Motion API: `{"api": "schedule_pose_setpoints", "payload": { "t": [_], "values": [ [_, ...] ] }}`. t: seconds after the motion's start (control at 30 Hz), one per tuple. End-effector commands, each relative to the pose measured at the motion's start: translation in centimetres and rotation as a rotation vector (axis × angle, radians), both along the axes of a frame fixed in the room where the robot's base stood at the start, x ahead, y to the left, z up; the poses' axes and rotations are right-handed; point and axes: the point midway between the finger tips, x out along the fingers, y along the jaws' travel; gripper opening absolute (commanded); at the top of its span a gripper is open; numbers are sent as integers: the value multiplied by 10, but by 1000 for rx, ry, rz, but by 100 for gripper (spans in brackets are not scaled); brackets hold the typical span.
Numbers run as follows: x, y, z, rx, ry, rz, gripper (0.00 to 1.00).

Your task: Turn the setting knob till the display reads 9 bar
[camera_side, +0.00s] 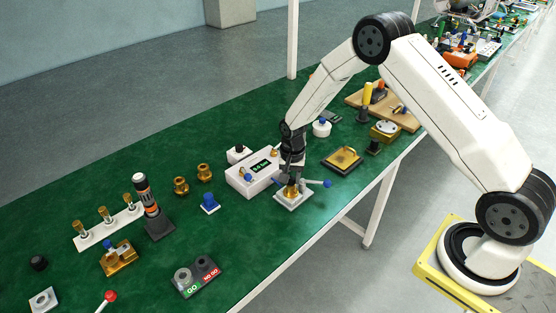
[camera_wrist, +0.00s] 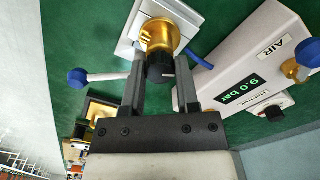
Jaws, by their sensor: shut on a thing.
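The black setting knob (camera_wrist: 160,68) sits on top of a brass body (camera_wrist: 158,36) fixed to a white plate (camera_wrist: 128,29). In the wrist view my gripper (camera_wrist: 160,76) has one finger on each side of the knob and is shut on it. In the side view my gripper (camera_side: 291,177) points down over the brass body (camera_side: 291,190), and the knob is hidden by the fingers. In the side view the display (camera_side: 261,166) is too small to read surely.
The white AIR box (camera_side: 246,181) stands close beside the gripper. A lever with a blue ball (camera_side: 327,184) sticks out to the right of the plate. A dark tray with a brass part (camera_side: 343,159) lies behind right.

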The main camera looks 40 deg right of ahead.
Motion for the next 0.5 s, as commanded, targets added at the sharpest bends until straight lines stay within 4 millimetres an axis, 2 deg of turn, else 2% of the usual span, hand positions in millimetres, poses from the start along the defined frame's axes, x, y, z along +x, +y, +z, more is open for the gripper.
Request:
{"api": "schedule_pose_setpoints", "payload": {
  "t": [0.1,0.13,0.2,0.23,0.5],
  "values": [
    [0,1,1,1,-1,0,0],
    [0,1,1,1,-1,1,49],
    [0,0,1,1,-1,1,71],
    [0,0,0,1,-1,1,76],
    [0,0,0,0,0,1,76]
  ]
}}
